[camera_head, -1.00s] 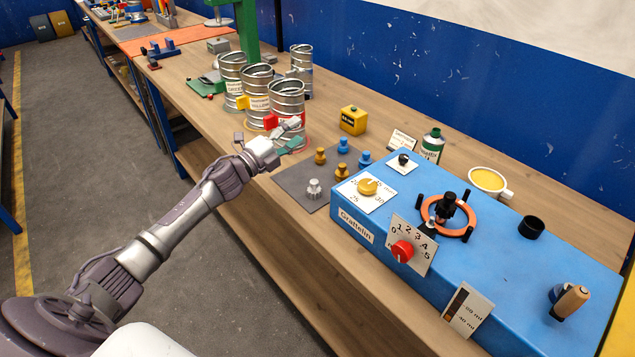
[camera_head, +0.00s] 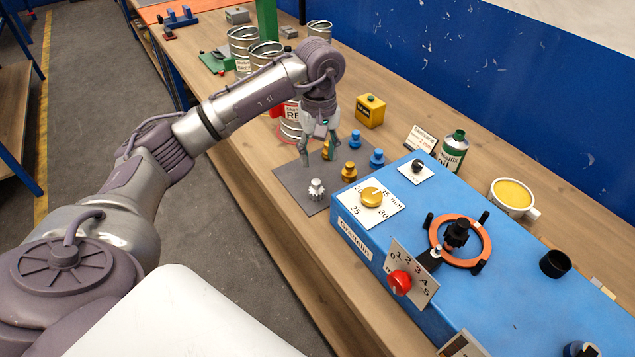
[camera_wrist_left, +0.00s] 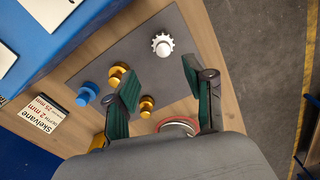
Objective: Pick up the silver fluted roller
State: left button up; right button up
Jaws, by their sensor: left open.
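The silver fluted roller (camera_head: 316,189) stands on a dark grey mat (camera_head: 290,181) near the bench's front edge. It also shows in the left wrist view (camera_wrist_left: 162,45), beyond the fingertips and nearer the right finger. My left gripper (camera_head: 318,160) points down over the mat, open and empty, a little behind the roller in the head view. In the left wrist view its two green-padded fingers (camera_wrist_left: 158,82) are spread apart, with no contact with the roller. My right gripper is not in view.
A blue machine (camera_head: 350,222) is right of the mat. Metal drums (camera_head: 290,122) stand behind. A yellow box (camera_head: 370,110) and oil can (camera_head: 453,150) are farther back.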

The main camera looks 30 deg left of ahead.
aim_at(316, 182)
pick_arm(q)
notch_tip(316, 182, down, 4)
jog(key=shift+w+f+p, duration=0.1)
jog(key=shift+p, duration=0.25)
jog(key=shift+f, duration=0.45)
jog(key=f+p, duration=0.1)
jog(key=f, duration=0.1)
jog(key=s+f+p, duration=0.1)
jog(key=f, duration=0.1)
jog(key=shift+a+f+p, duration=0.1)
jog(key=shift+f+p, duration=0.1)
jog(key=shift+p, duration=0.15)
jog(key=shift+w+f, duration=0.1)
jog(key=shift+f, duration=0.15)
grip_shut()
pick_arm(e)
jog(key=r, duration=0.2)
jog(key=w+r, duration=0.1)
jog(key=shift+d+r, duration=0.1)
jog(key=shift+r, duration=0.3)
